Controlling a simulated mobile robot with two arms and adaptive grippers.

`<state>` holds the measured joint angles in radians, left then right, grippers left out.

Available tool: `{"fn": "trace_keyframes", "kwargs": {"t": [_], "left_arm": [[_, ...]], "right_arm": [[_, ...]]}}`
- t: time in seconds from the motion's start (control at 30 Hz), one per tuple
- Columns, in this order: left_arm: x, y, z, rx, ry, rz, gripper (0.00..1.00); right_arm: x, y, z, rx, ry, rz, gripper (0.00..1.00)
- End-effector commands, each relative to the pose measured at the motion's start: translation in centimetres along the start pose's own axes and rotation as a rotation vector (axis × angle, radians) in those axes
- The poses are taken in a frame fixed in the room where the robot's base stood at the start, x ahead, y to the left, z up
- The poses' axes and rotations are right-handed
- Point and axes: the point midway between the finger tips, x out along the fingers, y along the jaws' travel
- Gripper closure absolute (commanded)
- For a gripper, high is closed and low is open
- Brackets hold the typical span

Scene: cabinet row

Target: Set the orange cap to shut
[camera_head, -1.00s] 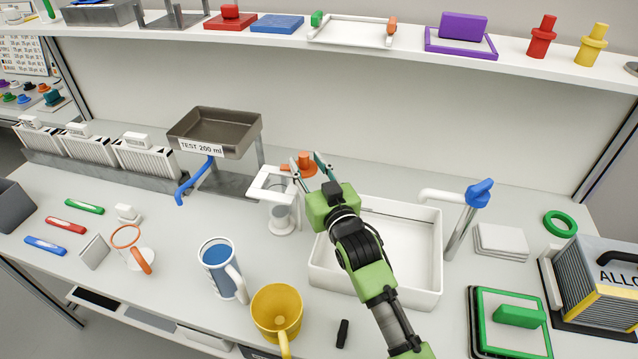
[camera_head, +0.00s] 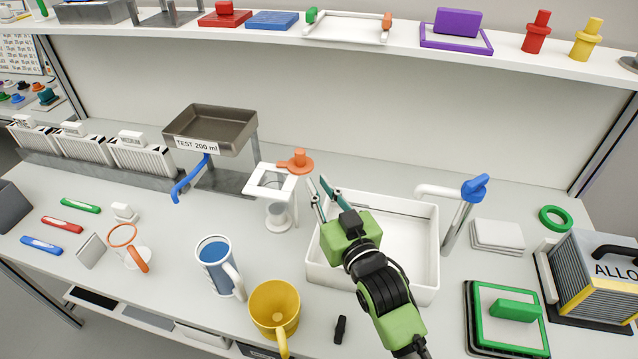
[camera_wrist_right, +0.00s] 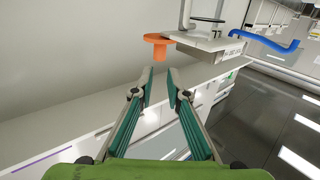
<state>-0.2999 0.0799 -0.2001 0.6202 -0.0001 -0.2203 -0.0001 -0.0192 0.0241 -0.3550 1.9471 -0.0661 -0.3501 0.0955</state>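The orange cap (camera_head: 300,160) is a flat disc with a short upright knob. It sits at the back right corner of a white square frame stand (camera_head: 255,188), beside the frame's opening, which shows uncovered. In the right wrist view the cap (camera_wrist_right: 157,42) is ahead of the fingertips, next to the stand's white top. My right gripper (camera_head: 322,186) is to the right of the cap and nearer the camera, apart from it, above the white basin's back left corner. Its fingers (camera_wrist_right: 160,84) are apart with nothing between them. My left gripper is not in view.
A grey tray (camera_head: 240,128) labelled TEST 200 ml stands left of the stand, with a blue lever (camera_head: 188,180) below it. A small cup (camera_head: 279,216) is under the stand. The white basin (camera_head: 428,240) and a tap with a blue handle (camera_head: 475,188) are to the right.

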Motion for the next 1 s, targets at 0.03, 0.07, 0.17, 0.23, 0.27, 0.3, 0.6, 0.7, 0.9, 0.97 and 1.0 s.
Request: {"fn": "trace_keyframes", "kwargs": {"t": [0.03,0.07,0.17,0.23,0.27,0.3,0.6,0.7,0.9,0.97,1.0], "left_arm": [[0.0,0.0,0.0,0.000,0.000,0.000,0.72],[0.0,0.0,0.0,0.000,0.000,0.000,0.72],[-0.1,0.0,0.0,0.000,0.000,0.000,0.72],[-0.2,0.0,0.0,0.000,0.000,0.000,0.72],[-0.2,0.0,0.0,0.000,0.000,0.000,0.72],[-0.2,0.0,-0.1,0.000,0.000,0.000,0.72],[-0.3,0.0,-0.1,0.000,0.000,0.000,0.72],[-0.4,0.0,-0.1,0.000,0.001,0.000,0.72],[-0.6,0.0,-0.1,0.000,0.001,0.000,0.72],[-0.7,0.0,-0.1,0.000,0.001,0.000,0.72],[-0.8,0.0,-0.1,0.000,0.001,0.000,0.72]], "right_arm": [[0.1,0.2,0.0,0.037,-0.001,0.002,1.00],[0.1,0.4,0.0,0.076,-0.002,0.003,1.00],[0.5,1.3,0.1,0.289,-0.006,0.008,1.00],[0.8,2.2,0.1,0.498,-0.007,0.012,1.00],[0.9,2.6,0.2,0.594,-0.007,0.014,1.00],[1.0,3.1,0.1,0.723,-0.006,0.016,1.00],[1.7,6.0,0.0,1.448,0.012,0.018,1.00],[1.8,6.2,-0.1,1.536,0.014,0.016,1.00],[3.4,6.4,-0.2,1.558,0.015,0.014,1.00],[4.4,6.4,-0.2,1.557,0.014,0.015,1.00],[5.0,6.4,-0.2,1.557,0.014,0.015,1.00]]}}
